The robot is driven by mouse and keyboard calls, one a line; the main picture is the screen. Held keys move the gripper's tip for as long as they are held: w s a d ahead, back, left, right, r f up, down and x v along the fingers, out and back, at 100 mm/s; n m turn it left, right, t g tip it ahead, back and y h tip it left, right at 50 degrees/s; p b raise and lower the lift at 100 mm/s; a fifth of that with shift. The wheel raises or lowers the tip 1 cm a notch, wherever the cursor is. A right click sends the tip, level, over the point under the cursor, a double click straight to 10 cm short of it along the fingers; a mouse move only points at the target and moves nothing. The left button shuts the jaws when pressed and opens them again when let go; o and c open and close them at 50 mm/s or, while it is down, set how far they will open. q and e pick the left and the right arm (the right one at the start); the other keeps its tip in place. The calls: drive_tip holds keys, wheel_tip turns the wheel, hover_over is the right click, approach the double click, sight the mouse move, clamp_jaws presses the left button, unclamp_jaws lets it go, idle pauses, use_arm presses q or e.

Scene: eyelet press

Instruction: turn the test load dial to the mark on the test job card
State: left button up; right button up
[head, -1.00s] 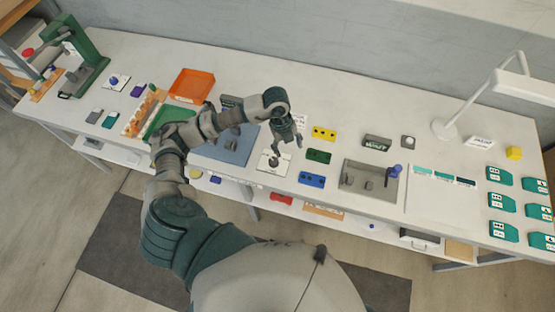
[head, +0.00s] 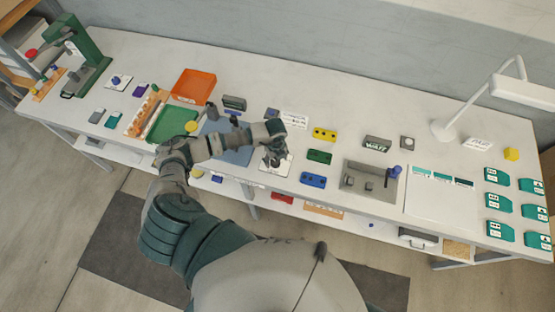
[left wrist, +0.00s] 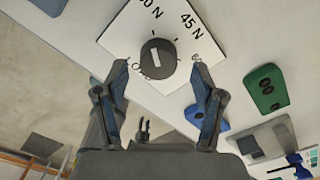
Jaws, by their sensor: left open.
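The test load dial (left wrist: 158,57) is a dark round knob with a white bar, on a white plate (left wrist: 125,38) printed with 45 N and other partly cut-off load marks. The white bar stands nearly upright in the left wrist view. My left gripper (left wrist: 161,74) is open, its two fingers either side of the knob's near side; I cannot tell whether they touch it. In the head view my left gripper (head: 273,160) is over the dial plate (head: 285,167) and hides the knob. A white printed card (head: 294,119) stands behind it; its text is too small to read.
Yellow (head: 324,134), green (head: 319,157) and blue (head: 312,180) blocks lie right of the dial. A grey tray (head: 355,190) is farther right. A blue mat (head: 235,155) and an orange tray (head: 193,84) are to the left.

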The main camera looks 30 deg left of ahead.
use_arm(q)
drive_tip(key=shift+a+f, duration=0.75)
drive_tip(key=shift+f, duration=0.1)
drive_tip(key=shift+a+f, duration=0.1)
drive_tip(key=shift+a, duration=0.05)
drive_tip(key=shift+d, duration=0.75)
drive_tip(key=shift+c, duration=1.4)
drive_tip(key=shift+d+r, duration=0.35)
drive_tip(key=shift+d, duration=0.2)
drive_tip(key=c, duration=0.9)
drive_tip(key=shift+a, duration=0.35)
drive_tip(key=shift+a+f, duration=0.1)
drive_tip(key=shift+a, duration=0.3)
drive_tip(key=shift+d, duration=0.25)
drive_tip(key=shift+w+a, duration=0.1)
use_arm(e)
drive_tip(key=shift+d+r, duration=0.1)
